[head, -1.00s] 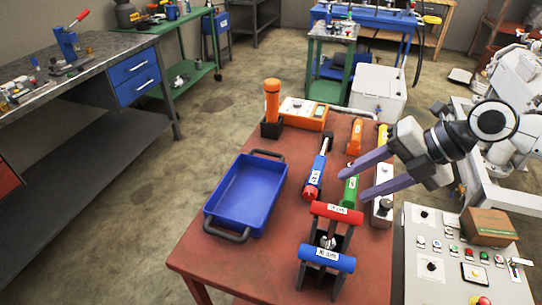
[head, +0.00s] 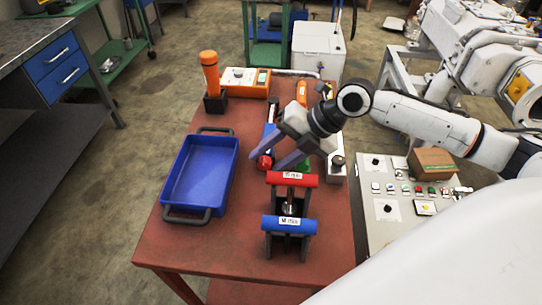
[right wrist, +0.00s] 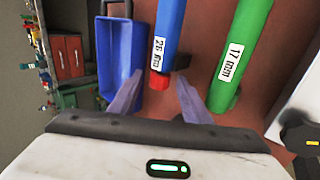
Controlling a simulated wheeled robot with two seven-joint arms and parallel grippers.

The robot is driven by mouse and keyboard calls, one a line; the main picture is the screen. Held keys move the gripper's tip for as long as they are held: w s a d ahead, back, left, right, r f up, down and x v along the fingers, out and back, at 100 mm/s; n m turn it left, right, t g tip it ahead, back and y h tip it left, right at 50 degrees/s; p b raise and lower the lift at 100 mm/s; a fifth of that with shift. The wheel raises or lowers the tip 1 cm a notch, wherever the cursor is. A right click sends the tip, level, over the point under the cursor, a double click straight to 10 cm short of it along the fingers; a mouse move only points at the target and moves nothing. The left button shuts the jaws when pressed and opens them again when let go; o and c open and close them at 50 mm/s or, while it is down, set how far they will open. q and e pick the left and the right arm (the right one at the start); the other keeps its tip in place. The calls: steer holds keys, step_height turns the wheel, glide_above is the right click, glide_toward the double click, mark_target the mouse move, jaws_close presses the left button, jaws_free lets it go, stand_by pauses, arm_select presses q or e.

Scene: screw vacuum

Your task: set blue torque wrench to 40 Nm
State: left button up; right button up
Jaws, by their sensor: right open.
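The blue torque wrench (head: 268,138) lies on the red-brown table, partly hidden behind my right gripper in the head view. In the right wrist view the blue torque wrench (right wrist: 170,22) carries a white label that seems to read 26 Nm. Its red end knob (right wrist: 158,81) shows between the fingers there, and the red knob (head: 264,162) is also visible in the head view. My right gripper (right wrist: 155,90) is open, with one finger on each side of the knob's line. I cannot tell whether the fingers touch it. My left gripper is not in view.
A green tool (right wrist: 240,50) labelled 17 mm lies close beside the wrench. A blue tray (head: 233,165) is to the left. A stand with red (head: 292,179) and blue (head: 290,225) bars stands in front. An orange-handled tool (head: 209,72) stands behind.

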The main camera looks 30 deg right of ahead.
mark_target(260, 159)
steer(key=c, duration=1.1)
steer(key=shift+o, duration=0.2)
steer(key=shift+r, duration=0.15)
steer(key=shift+w+a+r+g+h+p, duration=0.15)
steer(key=shift+g+h+p, duration=0.1)
steer(key=shift+g+h, duration=0.25)
steer(key=shift+w+a+r+g+h+p, duration=0.15)
steer(key=shift+g+h+p, duration=0.15)
steer(key=shift+h, duration=0.3)
steer(key=g+h, duration=0.2)
steer(key=h, duration=0.1)
steer(key=a+g+h, duration=0.1)
steer(key=shift+w, duration=0.3)
steer(key=g+h, duration=0.2)
steer(key=h, duration=0.1)
steer(key=g+h, duration=0.1)
steer(key=shift+w+a+f+h, duration=0.15)
steer(key=shift+w+a+h, duration=0.15)
steer(key=shift+h, duration=0.1)
steer(key=shift+w+a+f+g+h, duration=0.1)
steer(key=shift+f+g+h, duration=0.05)
steer(key=shift+g+h, duration=0.45)
steer(key=shift+a+f+g+h, duration=0.1)
steer(key=shift+g+h, duration=0.4)
steer(key=shift+g, duration=0.1)
steer(key=shift+f, duration=0.1)
